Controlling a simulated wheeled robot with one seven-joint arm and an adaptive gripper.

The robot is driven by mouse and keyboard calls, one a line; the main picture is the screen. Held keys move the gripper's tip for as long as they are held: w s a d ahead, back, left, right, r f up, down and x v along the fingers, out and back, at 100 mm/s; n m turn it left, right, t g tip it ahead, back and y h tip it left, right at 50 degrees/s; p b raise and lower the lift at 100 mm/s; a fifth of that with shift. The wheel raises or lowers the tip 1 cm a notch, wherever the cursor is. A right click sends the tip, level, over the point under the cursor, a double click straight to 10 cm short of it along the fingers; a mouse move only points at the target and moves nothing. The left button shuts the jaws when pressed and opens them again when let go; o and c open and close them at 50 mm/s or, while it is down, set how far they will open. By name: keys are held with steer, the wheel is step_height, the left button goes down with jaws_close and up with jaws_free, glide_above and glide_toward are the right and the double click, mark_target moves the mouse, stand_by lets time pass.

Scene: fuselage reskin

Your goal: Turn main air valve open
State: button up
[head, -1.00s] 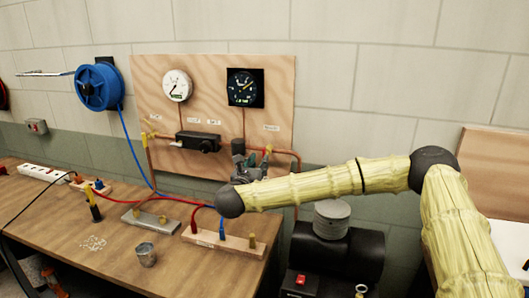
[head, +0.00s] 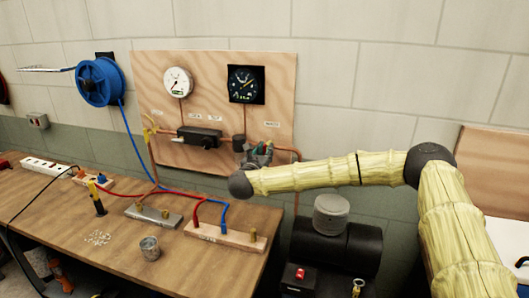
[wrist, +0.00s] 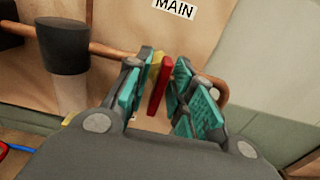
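The main air valve shows in the wrist view as a red lever (wrist: 159,86) with a yellow part beside it, on a copper pipe under a label reading MAIN (wrist: 175,8). My gripper (wrist: 162,72) has its teal-padded fingers on both sides of the lever. A gap shows on at least one side, so the fingers look open around it; contact is not clear. In the head view my gripper (head: 260,154) is at the lower right of the wooden panel (head: 220,70) and hides the valve.
Two gauges, white (head: 178,82) and black (head: 245,84), and a black regulator (head: 199,138) are on the panel. A dark cylinder (wrist: 63,45) is left of the gripper. The bench (head: 120,250) holds hoses, a manifold block (head: 226,236) and a metal cup (head: 149,248). A compressor (head: 337,250) stands below my arm.

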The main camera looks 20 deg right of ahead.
jaws_close()
steer(key=shift+f+n+b, duration=0.15)
steer(key=shift+n+b, duration=0.25)
steer(key=shift+b, duration=0.3)
steer(key=shift+n+b, duration=0.3)
steer(key=shift+b, duration=0.1)
steer(key=n+b, duration=0.3)
steer(key=b, duration=0.1)
steer(key=shift+a, duration=0.1)
steer(key=n+b, duration=0.2)
steer(key=n, duration=0.2)
steer(key=shift+w+a+b, duration=0.1)
steer(key=shift+b, duration=0.2)
steer(key=shift+a+f+n+b, duration=0.1)
steer(key=shift+n+b, duration=0.6)
steer(key=shift+n, duration=1.65)
steer(key=shift+f+n+b, duration=0.1)
steer(key=shift+n+b, duration=0.6)
steer(key=shift+n, duration=1.65)
